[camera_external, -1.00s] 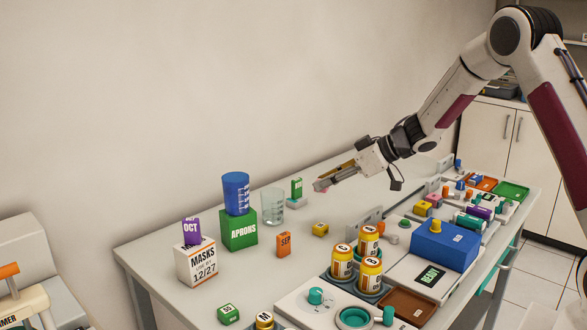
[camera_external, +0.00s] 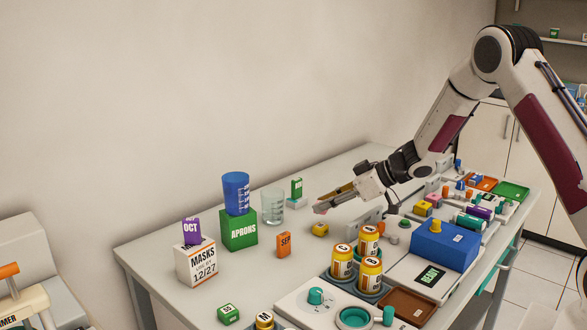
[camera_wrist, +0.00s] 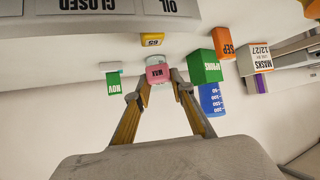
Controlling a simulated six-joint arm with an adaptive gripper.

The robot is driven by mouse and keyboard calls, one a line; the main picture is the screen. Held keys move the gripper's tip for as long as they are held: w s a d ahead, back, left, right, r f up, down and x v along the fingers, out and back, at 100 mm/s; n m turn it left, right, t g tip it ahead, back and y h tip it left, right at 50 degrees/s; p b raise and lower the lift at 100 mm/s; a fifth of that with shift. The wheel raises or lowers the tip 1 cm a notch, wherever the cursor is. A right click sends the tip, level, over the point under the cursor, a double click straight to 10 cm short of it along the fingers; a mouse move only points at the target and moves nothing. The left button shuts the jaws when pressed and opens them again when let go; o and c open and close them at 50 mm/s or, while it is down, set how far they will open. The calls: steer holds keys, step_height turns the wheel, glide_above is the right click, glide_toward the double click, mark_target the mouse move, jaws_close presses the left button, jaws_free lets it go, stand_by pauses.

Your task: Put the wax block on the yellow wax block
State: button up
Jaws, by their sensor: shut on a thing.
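My gripper (camera_external: 325,207) hangs above the table near its middle, with its fingers pointing left. In the wrist view, my gripper (camera_wrist: 159,83) is shut on a small pink block marked WAX (camera_wrist: 159,73), held at the fingertips. A small yellow block (camera_external: 320,229) rests on the table just in front of and below the gripper. It also shows in the wrist view (camera_wrist: 152,40) beyond the pink block, with a short dark mark, and the two look apart. The pink block is mostly hidden by the fingers in the external view.
A clear beaker (camera_external: 273,207), a green NOV block (camera_wrist: 113,83) on a pale base, an orange SEP block (camera_external: 284,245) and a green APRONS box (camera_external: 239,230) under a blue cup (camera_external: 236,193) stand nearby. Orange bottles (camera_external: 342,262) stand at the front right.

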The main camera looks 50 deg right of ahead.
mark_target(326, 213)
steer(key=shift+f, duration=1.85)
steer(key=shift+f, duration=0.15)
steer(key=o, duration=1)
steer(key=shift+s+d+r, duration=0.2)
steer(key=shift+s+r, duration=0.1)
steer(key=shift+r, duration=0.1)
steer(key=v, duration=1.1)
steer(key=shift+s+r, duration=0.1)
